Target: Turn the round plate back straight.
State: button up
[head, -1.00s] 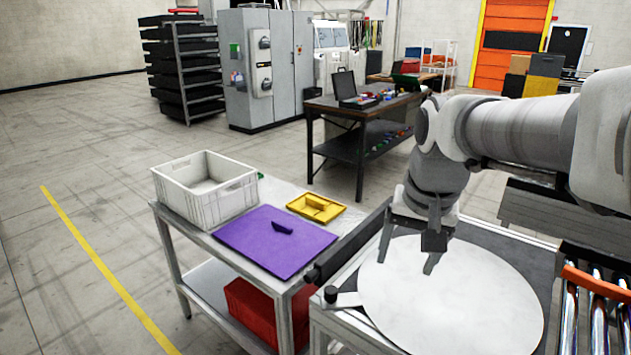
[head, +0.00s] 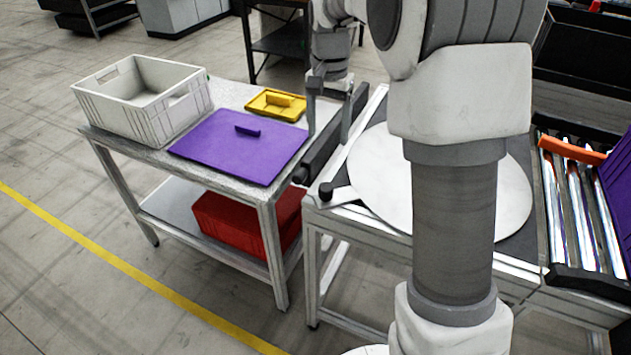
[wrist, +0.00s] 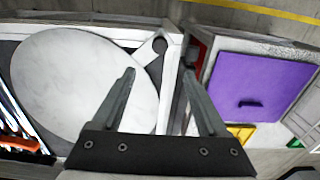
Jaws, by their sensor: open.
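The round plate (head: 375,175) is a large white disc lying flat on a dark-topped fixture (head: 513,250), partly hidden behind my arm in the head view. It also shows in the wrist view (wrist: 75,85). A short light arm with a black knob (head: 326,191) sits at its near left edge; the knob also shows in the wrist view (wrist: 159,45). My gripper (head: 328,136) is open and empty, pointing down near the plate's left edge.
A black bar (head: 322,150) runs along the fixture's left side. Left of it a table bears a purple board (head: 235,150), a yellow tray (head: 276,106) and a grey crate (head: 150,105). A red bin (head: 235,220) stands below. Metal rollers (head: 575,205) lie at right.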

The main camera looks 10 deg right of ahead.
aim_at(326, 186)
notch_tip(326, 186, down, 18)
jog(key=shift+r+b, duration=0.2)
jog(key=shift+b, duration=0.65)
grip_shut()
jog(key=shift+r, duration=0.1)
dwell(1.0)
